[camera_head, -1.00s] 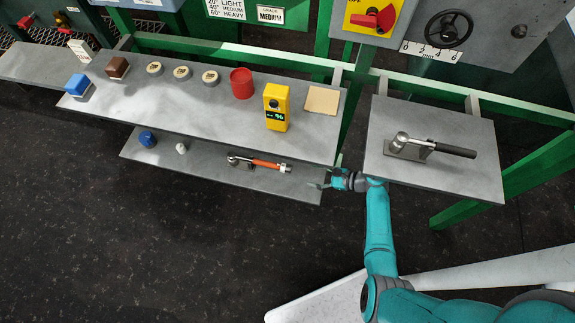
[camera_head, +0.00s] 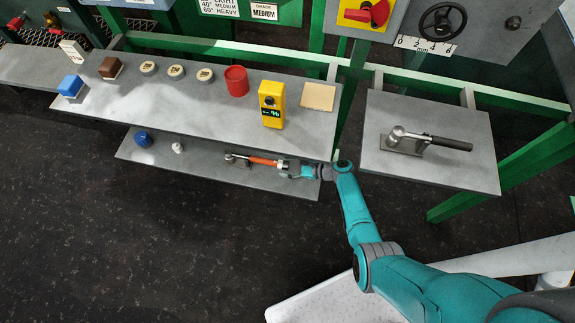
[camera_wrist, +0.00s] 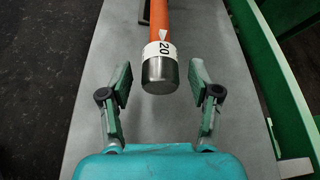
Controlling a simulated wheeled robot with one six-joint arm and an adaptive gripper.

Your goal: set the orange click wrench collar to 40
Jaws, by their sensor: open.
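The orange click wrench (camera_head: 262,161) lies on the lower shelf (camera_head: 210,168), its head to the left and its handle end to the right. In the wrist view its orange shaft (camera_wrist: 161,18) runs up the picture. A white collar band (camera_wrist: 159,50) marked 20 sits above a metal end cap (camera_wrist: 159,76). My gripper (camera_wrist: 158,80) is open, with one finger on each side of the metal end and a gap on both sides. In the head view my gripper (camera_head: 290,169) is at the wrench's right end and hides part of it.
The upper shelf (camera_head: 200,100) overhangs behind the wrench, with a yellow gauge reading 96 (camera_head: 272,104) and a red cup (camera_head: 236,79). A blue item (camera_head: 143,139) and a small white item (camera_head: 178,147) stand left on the lower shelf. A side table (camera_head: 440,175) holds a black-handled tool (camera_head: 430,140).

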